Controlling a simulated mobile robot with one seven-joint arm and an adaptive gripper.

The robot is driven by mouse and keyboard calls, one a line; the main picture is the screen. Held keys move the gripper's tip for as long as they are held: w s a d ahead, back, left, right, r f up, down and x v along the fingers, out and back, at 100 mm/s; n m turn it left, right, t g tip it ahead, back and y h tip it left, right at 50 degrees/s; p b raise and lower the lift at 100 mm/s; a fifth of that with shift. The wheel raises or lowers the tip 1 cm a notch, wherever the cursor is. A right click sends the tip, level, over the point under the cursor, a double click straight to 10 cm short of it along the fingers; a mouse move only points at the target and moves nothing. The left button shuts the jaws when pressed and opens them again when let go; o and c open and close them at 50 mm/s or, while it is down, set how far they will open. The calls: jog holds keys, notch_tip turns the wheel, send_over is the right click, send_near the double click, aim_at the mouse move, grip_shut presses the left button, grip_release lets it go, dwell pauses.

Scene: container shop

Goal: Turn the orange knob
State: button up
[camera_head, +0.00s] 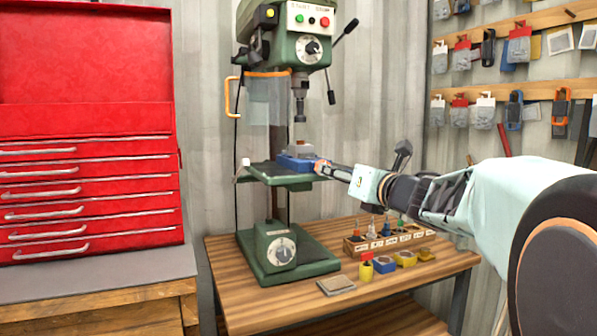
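A green drill press stands on the wooden bench. A blue vise (289,163) with a grey block on top sits on its raised table (275,178). A small orange part, apparently the orange knob (319,165), shows at the vise's right end. My gripper (328,169) reaches in from the right, with its tip at or very close to this orange part. Whether it touches or grips the part cannot be made out. The fingers are small, dark and seen from the side, so their opening is unclear.
A wooden rack (390,238) of small tools, a yellow-red piece (366,270) and several small blocks stand on the bench (238,309). A clear guard (262,98) with an orange handle hangs above left. A red tool chest (88,190) stands left.

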jog(key=x, duration=0.6)
jog(key=shift+w, duration=0.3)
jog(key=shift+a, duration=0.1)
jog(key=shift+c, duration=0.5)
jog(key=c, duration=1.1)
